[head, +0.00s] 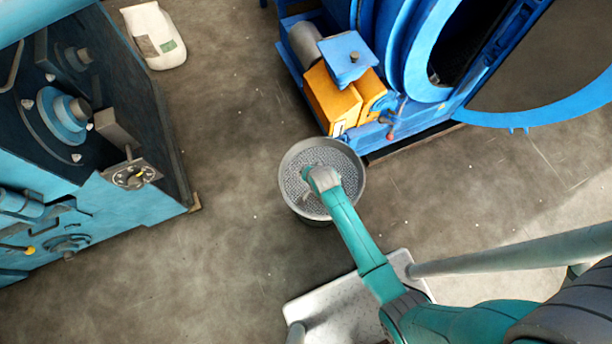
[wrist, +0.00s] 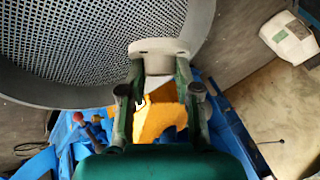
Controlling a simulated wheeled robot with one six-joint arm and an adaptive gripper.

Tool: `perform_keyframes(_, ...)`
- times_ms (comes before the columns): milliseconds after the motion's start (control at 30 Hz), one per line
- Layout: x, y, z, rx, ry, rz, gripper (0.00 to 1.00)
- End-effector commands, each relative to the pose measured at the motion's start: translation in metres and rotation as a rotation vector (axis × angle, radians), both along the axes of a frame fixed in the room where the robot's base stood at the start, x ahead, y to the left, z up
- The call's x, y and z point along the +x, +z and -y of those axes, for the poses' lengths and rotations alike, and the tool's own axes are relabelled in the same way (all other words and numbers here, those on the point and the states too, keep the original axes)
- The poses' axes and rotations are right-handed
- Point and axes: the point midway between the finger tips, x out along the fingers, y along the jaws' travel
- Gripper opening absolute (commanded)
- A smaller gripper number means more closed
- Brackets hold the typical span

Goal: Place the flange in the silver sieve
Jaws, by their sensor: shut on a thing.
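The silver sieve (head: 353,162) is a round grey bowl with a perforated mesh floor, standing in the middle of the head view. Its mesh and rim also fill the upper left of the wrist view (wrist: 85,40). My gripper (wrist: 156,76) is shut on the flange (wrist: 157,47), a pale round disc with a short neck held between the fingers. In the wrist view the flange overlaps the sieve's rim. In the head view my gripper (head: 308,184) is over the sieve's mesh; the flange is hard to make out there. Its height above the mesh cannot be told.
A blue machine with an orange box (head: 332,98) stands close behind the sieve. A light-blue machine (head: 95,215) stands at the left. A white container (head: 155,35) is on the floor at the back left. The floor left of the sieve is clear.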

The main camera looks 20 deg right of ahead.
Motion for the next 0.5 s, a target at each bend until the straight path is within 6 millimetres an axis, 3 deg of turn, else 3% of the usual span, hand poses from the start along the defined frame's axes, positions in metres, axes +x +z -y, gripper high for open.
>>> perform_keyframes(233, 0.0, -0.042, 0.0, 0.0, 0.0, -0.003, 0.0)
perform_keyframes(500, 0.0, -0.065, 0.0, 0.0, 0.0, -0.001, 0.0)
